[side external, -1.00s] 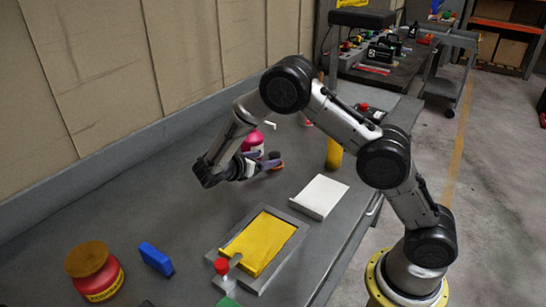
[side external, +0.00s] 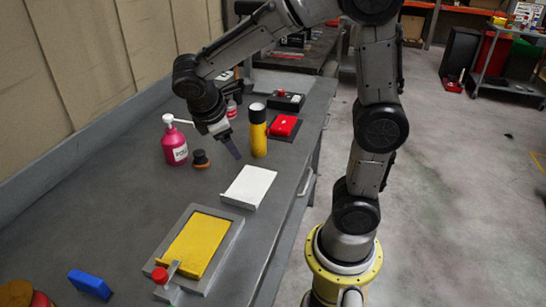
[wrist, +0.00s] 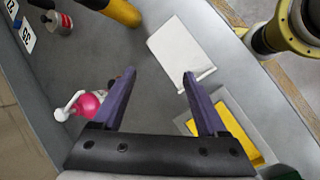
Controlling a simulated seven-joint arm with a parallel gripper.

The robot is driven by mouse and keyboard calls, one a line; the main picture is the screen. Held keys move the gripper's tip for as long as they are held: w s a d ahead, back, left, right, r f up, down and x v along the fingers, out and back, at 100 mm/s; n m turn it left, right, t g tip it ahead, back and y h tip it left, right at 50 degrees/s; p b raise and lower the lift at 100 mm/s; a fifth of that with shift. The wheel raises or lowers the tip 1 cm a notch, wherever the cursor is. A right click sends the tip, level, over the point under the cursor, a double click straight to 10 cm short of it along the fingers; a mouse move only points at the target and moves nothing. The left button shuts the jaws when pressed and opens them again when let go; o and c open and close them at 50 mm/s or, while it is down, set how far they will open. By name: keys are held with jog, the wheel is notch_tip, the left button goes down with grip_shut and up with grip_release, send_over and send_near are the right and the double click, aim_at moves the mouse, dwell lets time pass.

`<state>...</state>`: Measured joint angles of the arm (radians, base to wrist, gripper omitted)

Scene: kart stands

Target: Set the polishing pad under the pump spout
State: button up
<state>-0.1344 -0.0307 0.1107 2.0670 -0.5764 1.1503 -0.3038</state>
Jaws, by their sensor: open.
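The polishing pad (side external: 201,158), a small round dark and orange-brown piece, rests on the bench close to the right of the pink pump bottle (side external: 175,147). The bottle's white spout (side external: 183,121) points right, toward the space above the pad; I cannot tell whether the pad is directly below its tip. My gripper (side external: 232,147) is open and empty, above the bench to the right of the pad. In the wrist view, the open fingers (wrist: 158,76) have bare bench between them. The pink bottle (wrist: 88,104) shows left of them, and the pad is mostly hidden by the left finger.
A yellow cylinder (side external: 258,132) stands behind my gripper, near a red item on a dark base (side external: 284,126). A white plate (side external: 249,186) and a grey tray with a yellow panel (side external: 233,232) lie nearer. A blue block (side external: 89,284) is at front left. The bench's left middle is clear.

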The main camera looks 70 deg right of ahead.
jog(key=s+a+r+m+t+y, duration=0.1)
jog(key=s+a+m+t+y, duration=0.2)
jog(key=s, duration=0.3)
jog(key=s+a+r+m+t+y, duration=0.2)
jog(key=s+a+m+y, duration=0.1)
jog(key=s+a+m, duration=0.1)
jog(key=shift+s+m+t, duration=0.4)
jog(key=shift+s+m, duration=0.2)
jog(key=shift+s, duration=0.8)
